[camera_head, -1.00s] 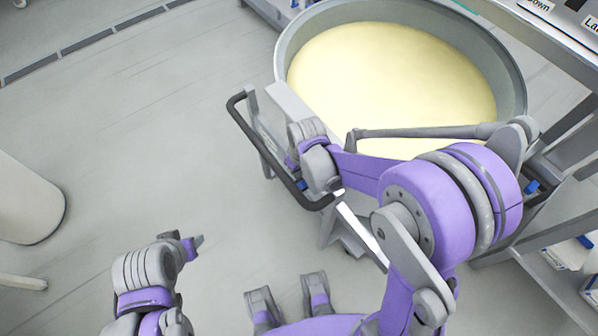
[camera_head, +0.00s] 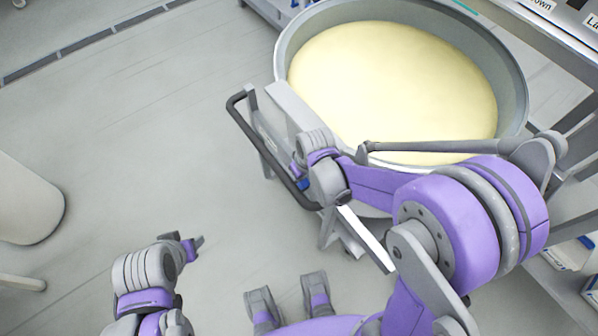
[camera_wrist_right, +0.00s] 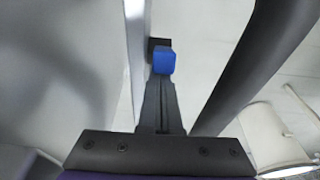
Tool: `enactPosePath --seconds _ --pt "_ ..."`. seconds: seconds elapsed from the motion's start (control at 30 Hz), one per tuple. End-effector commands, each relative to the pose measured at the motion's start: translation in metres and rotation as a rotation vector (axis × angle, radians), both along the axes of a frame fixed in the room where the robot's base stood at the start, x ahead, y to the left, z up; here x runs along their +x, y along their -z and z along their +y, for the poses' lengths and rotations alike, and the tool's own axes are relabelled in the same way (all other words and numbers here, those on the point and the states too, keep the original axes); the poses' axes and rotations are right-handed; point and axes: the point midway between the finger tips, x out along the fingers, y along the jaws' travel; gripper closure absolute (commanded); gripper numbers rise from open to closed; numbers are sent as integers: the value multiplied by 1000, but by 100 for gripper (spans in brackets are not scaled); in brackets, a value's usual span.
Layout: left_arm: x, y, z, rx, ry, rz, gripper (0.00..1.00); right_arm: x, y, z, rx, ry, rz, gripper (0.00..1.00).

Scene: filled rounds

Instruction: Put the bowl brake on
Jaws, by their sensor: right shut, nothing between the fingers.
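The large grey bowl (camera_head: 283,62), full of pale yellow dough (camera_head: 395,85), stands on a wheeled grey frame with a black push handle (camera_head: 262,148). A small blue part (camera_head: 304,184), perhaps the brake pedal, shows low on the frame beside my right wrist. The right wrist view shows a blue block (camera_wrist_right: 164,62) with a black piece behind it. My right gripper (camera_wrist_right: 162,88) is shut and empty, with its tips right at the blue block; I cannot tell whether they touch. My left gripper (camera_head: 200,242) is over open floor, away from the bowl; its fingers are too small to read.
The handle's dark bar (camera_wrist_right: 240,70) runs close along the right of my right gripper, and a pale frame panel (camera_wrist_right: 135,50) along its left. A metal rack (camera_head: 560,250) stands at the right. A white cylinder (camera_head: 25,200) stands at the left. The floor between is clear.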

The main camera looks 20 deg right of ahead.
Motion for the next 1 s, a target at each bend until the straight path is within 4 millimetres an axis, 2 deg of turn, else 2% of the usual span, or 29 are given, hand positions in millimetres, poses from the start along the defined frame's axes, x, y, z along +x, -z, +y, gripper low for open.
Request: enactPosePath --seconds 0.57,1.0 --pt "-1 13 0 0 0 4 50 -16 4 -6 61 1 -171 100" --pt "-2 23 0 0 0 7 50 -32 10 -12 60 0 -165 100"
